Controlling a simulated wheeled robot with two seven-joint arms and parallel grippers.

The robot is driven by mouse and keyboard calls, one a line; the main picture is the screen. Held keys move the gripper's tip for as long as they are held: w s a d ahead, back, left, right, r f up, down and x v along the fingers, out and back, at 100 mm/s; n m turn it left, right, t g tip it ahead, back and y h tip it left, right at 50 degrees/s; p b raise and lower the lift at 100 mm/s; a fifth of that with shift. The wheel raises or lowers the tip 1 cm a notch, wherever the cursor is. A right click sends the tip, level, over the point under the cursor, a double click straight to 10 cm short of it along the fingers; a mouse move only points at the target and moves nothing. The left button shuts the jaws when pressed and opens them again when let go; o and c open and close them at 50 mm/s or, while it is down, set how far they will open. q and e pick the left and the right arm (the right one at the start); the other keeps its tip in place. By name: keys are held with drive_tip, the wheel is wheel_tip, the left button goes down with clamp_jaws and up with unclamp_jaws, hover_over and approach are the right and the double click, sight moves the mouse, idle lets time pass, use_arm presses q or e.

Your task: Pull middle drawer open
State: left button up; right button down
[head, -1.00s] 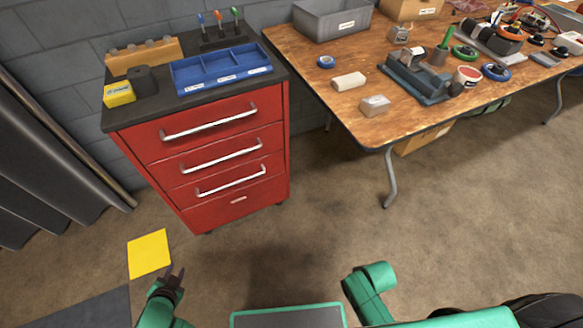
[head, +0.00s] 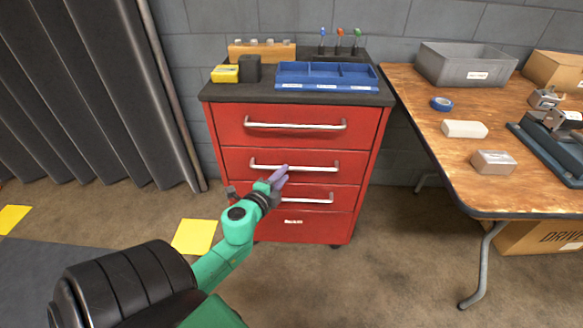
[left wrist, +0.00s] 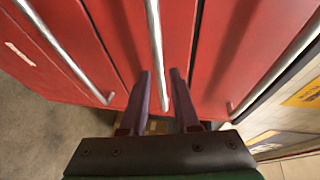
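The red drawer cabinet (head: 227,135) stands against the wall in the head view, with its drawers shut. The middle drawer (head: 237,158) has a pale bar handle (head: 310,168); the handle also runs up the middle of the left wrist view (left wrist: 155,45). My left gripper (head: 284,171) is at this handle in the head view and covers a small part of the drawer front. In the left wrist view its two dark fingers (left wrist: 161,74) are apart, with the handle in line with the gap between them and clear space at its sides. My right gripper is not in view.
The top handle (head: 295,125) and bottom handle (head: 310,200) lie above and below. A blue tray (head: 327,87) and small items sit on the cabinet top. A wooden workbench (head: 440,150) stands close on the right. Floor in front of the cabinet is open.

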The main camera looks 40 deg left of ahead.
sight(290, 169)
use_arm(q)
drive_tip(key=x, duration=0.4)
drive_tip(key=shift+w+a+f, duration=0.1)
drive_tip(key=shift+w, duration=0.3)
clamp_jaws()
idle(1.0)
